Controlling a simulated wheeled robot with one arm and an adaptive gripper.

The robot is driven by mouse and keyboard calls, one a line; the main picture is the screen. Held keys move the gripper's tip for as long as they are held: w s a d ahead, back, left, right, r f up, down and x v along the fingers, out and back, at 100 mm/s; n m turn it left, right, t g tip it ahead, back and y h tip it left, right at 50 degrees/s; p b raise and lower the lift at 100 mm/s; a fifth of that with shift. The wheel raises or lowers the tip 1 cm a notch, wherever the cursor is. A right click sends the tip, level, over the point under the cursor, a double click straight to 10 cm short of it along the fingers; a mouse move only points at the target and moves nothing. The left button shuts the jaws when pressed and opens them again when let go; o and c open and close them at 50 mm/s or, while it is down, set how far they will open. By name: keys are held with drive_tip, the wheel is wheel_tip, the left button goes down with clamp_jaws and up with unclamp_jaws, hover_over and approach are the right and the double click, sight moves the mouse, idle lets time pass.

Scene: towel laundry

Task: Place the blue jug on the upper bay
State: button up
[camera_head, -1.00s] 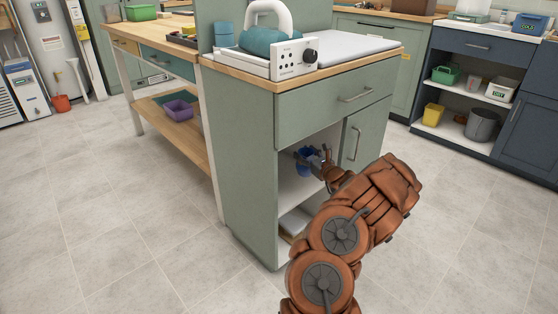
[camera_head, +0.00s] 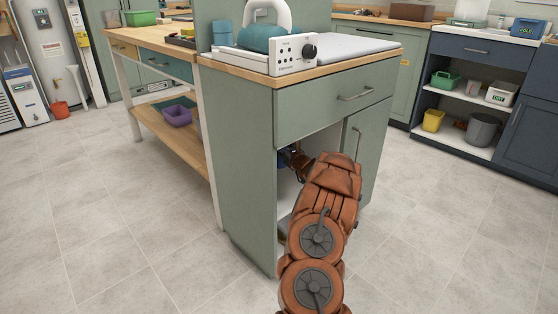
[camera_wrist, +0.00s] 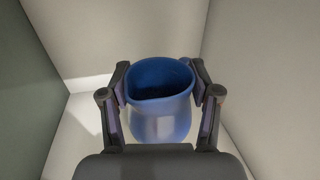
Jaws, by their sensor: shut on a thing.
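The blue jug (camera_wrist: 161,105) is upright between the two fingers of my gripper (camera_wrist: 160,92) in the wrist view. My gripper is shut on it, one finger on each side. Pale walls stand around the jug, inside the upper bay (camera_wrist: 80,112) of the green cabinet. In the head view, a small bit of the blue jug (camera_head: 281,158) shows at the cabinet opening, beside my gripper (camera_head: 290,157). My arm hides most of the bay and the jug there. I cannot tell whether the jug's base touches the shelf.
The green cabinet (camera_head: 246,165) has a side wall close left of my arm and a closed door (camera_head: 365,150) to the right. A white device (camera_head: 293,55) stands on its top. The tiled floor (camera_head: 130,220) is clear on the left.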

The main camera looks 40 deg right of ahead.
drive_tip(key=shift+f+b, duration=1.1)
drive_tip(key=shift+f, duration=1.3)
drive_tip(key=shift+w, duration=0.2)
drive_tip(key=shift+f, duration=0.15)
drive_tip(key=o, duration=1.6)
drive_tip(key=shift+f, duration=0.1)
drive_tip(key=shift+s+r, duration=0.15)
drive_tip(key=shift+r, duration=0.05)
drive_tip(key=shift+s+a, duration=0.1)
drive_tip(key=shift+s, duration=0.3)
drive_tip(key=p+v, duration=0.3)
drive_tip(key=v, duration=0.8)
drive_tip(key=shift+f, duration=0.1)
